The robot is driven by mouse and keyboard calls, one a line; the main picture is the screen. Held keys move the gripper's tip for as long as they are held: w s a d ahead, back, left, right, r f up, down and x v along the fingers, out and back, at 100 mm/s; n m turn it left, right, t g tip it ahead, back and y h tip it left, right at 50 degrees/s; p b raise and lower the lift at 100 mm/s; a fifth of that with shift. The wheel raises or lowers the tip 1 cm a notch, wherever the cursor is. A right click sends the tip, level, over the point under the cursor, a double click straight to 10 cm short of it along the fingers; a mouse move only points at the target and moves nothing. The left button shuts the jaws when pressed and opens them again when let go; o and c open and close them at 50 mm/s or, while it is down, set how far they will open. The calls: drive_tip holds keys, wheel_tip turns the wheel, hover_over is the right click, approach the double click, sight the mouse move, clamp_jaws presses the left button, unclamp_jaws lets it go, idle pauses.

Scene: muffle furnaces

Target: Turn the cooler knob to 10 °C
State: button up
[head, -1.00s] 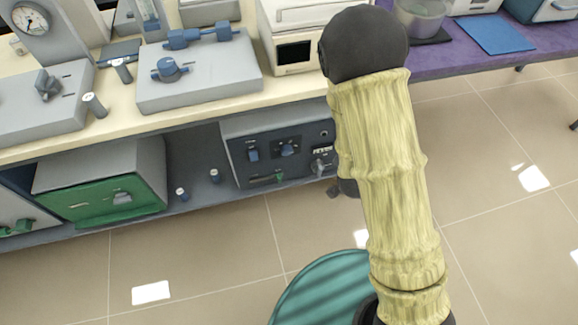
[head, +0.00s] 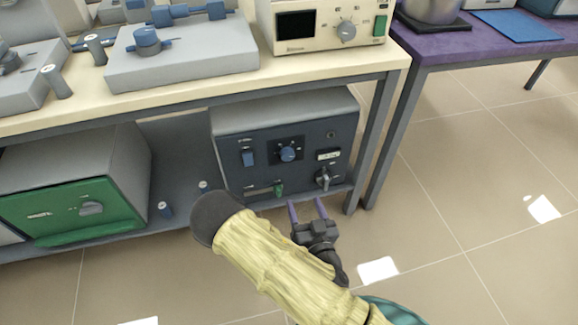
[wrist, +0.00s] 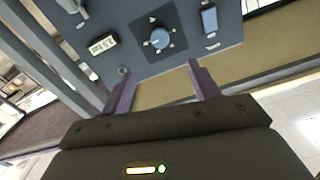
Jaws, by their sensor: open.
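A grey boxy unit with a dark blue front panel (head: 228,172) sits on the lower shelf under the bench. A blue round knob (head: 288,153) is in the middle of its panel, on a dark square dial plate with marks around it. The knob also shows in the wrist view (wrist: 160,38), where the panel appears turned over. The scale's numbers are too small to read. My gripper (head: 306,204) is open and empty, below and in front of the panel, apart from the knob. In the wrist view its purple fingers (wrist: 161,72) point toward the panel.
The panel also carries a blue rocker switch (head: 248,158), a small display (head: 328,155), a grey valve (head: 323,178) and a green lever (head: 279,190). A bench leg (head: 378,140) stands right of the unit. A green-fronted furnace (head: 75,200) is left. The floor in front is open.

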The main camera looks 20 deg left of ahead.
drive_tip(key=shift+w, duration=0.1)
drive_tip(key=b, duration=0.5)
approach(288, 158)
drive_tip(key=x, duration=0.9)
drive_tip(key=shift+r, duration=0.1)
drive_tip(key=c, duration=1)
